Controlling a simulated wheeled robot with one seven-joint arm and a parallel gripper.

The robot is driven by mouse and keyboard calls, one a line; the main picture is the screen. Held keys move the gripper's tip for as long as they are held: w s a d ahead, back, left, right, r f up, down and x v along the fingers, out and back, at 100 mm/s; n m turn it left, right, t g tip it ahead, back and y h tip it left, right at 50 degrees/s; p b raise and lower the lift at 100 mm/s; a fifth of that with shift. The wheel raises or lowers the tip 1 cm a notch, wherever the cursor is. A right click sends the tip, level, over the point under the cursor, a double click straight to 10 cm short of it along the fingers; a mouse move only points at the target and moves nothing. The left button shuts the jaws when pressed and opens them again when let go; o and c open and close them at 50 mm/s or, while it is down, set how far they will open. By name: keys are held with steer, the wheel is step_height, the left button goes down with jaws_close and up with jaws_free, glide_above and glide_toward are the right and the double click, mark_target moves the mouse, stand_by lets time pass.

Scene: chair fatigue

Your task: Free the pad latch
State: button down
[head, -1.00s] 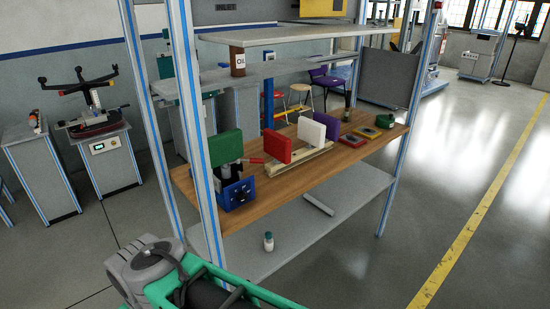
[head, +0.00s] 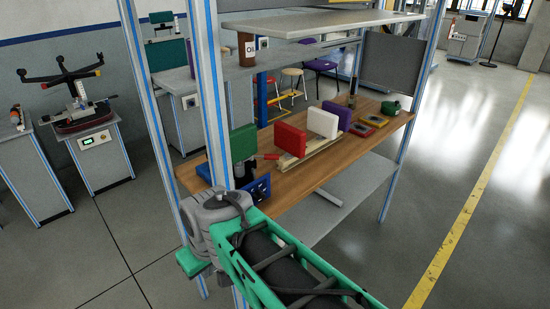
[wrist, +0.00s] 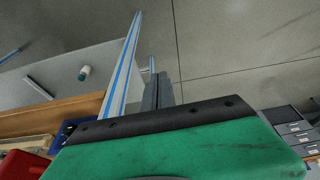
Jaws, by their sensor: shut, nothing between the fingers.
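A green pad (head: 244,142) stands upright at the near left end of the wooden bench in the head view. A red handle (head: 266,157) sticks out beside it, and a blue fixture (head: 257,188) sits below. My arm partly covers that fixture, and the latch itself cannot be made out. In the wrist view, part of the blue fixture (wrist: 66,132) shows at the left. My gripper (wrist: 157,92) shows as dark fingers beyond the green edge in the wrist view. It is shut and empty, apart from the fixture. In the head view its fingers are hidden.
A grey and blue rack post (head: 214,110) stands close by my arm. Red (head: 290,139), white (head: 322,122) and purple (head: 338,115) pads stand along the wooden bench (head: 350,150). A small bottle (wrist: 84,72) shows in the wrist view. Open floor lies at the right.

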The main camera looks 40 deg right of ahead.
steer(key=w+d+r+n+t+p, duration=0.2)
steer(key=d+r, duration=0.2)
steer(key=d, duration=0.6)
steer(key=w+d+r+n+t+p, duration=0.1)
steer(key=w+d+r+n+p, duration=0.3)
steer(key=d, duration=0.7)
steer(key=d+r+n+t+p, duration=0.15)
steer(key=d+r, duration=0.35)
steer(key=d, duration=0.5)
steer(key=shift+h, duration=0.3)
steer(key=p+x, duration=0.2)
steer(key=x, duration=0.8)
steer(key=shift+w+a, duration=0.1)
steer(key=w+d+p, duration=0.1)
steer(key=w+d, duration=0.1)
steer(key=d, duration=0.1)
steer(key=shift+w+r+p, duration=0.35)
steer(key=shift+r, duration=0.05)
